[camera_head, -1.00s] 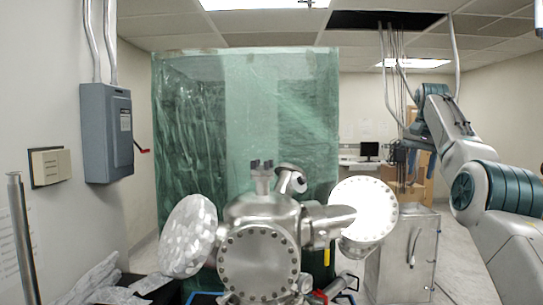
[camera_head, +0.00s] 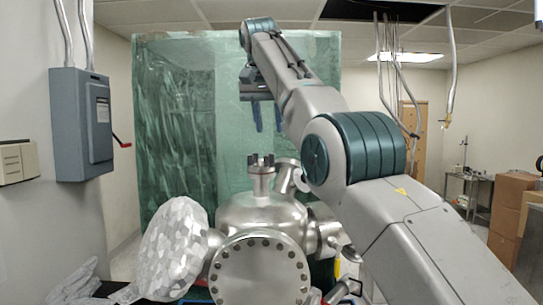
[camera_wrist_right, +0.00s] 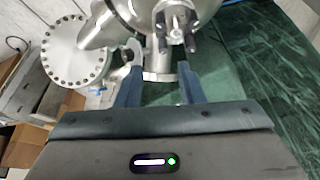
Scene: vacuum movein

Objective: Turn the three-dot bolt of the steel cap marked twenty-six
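A steel vacuum chamber (camera_head: 262,215) stands ahead, with a bolted round front flange (camera_head: 260,272) and a short top port (camera_head: 262,170) carrying several upright prongs. My right gripper (camera_head: 267,118) hangs above the top port, open and empty, its blue fingers pointing down. In the right wrist view its fingers (camera_wrist_right: 158,78) are apart, and the prongs (camera_wrist_right: 175,24) of the port show beyond them. A round steel cap with bolts around its rim (camera_wrist_right: 75,52) is at the left there. I cannot read any number or dot marks. My left gripper is not in view.
A foil-like faceted disc (camera_head: 172,248) is left of the chamber. A green translucent curtain (camera_head: 175,130) hangs behind. A grey wall box (camera_head: 82,125) with a red lever is at left. Cardboard boxes (camera_head: 510,205) stand at right. My right arm hides the chamber's right side.

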